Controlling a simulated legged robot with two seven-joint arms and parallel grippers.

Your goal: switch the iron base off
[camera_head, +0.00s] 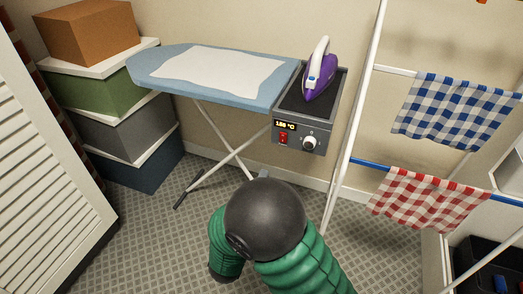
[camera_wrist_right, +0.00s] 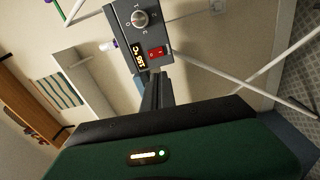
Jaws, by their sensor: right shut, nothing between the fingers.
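The iron base (camera_head: 301,133) is a grey box at the right end of the ironing board, with a lit yellow temperature display (camera_head: 285,125), a red rocker switch (camera_head: 283,138) and a round knob (camera_head: 309,143). A purple and white iron (camera_head: 320,75) stands on it. In the right wrist view the switch (camera_wrist_right: 157,51) shows red, beside the display (camera_wrist_right: 139,60) and the knob (camera_wrist_right: 139,18). My right gripper (camera_wrist_right: 157,76) is shut and empty, its tips just below the base's front near the switch; I cannot tell if they touch. In the head view my dark wrist mostly hides it.
The blue ironing board (camera_head: 150,72) with a white cloth stands on crossed white legs. Stacked boxes (camera_head: 110,95) stand at left beside a white louvred door (camera_head: 40,160). A drying rack (camera_head: 352,120) with checked cloths stands close to the right. Grey floor lies open in front.

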